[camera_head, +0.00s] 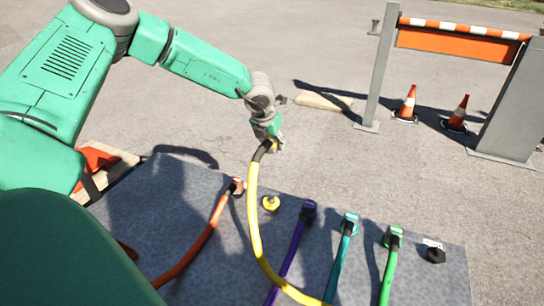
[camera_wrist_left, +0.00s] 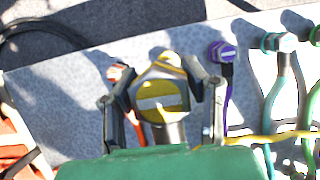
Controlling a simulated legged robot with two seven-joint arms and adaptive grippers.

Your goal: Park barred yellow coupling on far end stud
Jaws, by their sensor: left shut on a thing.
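My left gripper (camera_head: 268,133) is shut on the yellow coupling at the end of the yellow cable (camera_head: 254,210) and holds it above the far edge of the grey panel (camera_head: 120,215). In the left wrist view the coupling (camera_wrist_left: 160,100) sits between both fingers, its round yellow face marked with a pale bar. In the head view the gripper mostly hides it. A bare black stud (camera_head: 436,255) with a pale label behind it stands at the panel's far right end. A yellow stud (camera_head: 271,203) without a cable stands nearer the left. My right gripper is not in view.
Orange (camera_head: 237,187), purple (camera_head: 309,211), teal (camera_head: 349,223) and green (camera_head: 393,237) couplings with cables stand in a row along the panel. The yellow cable sags in front and crosses toward the teal cable. A barrier and cones (camera_head: 408,103) stand beyond on open pavement.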

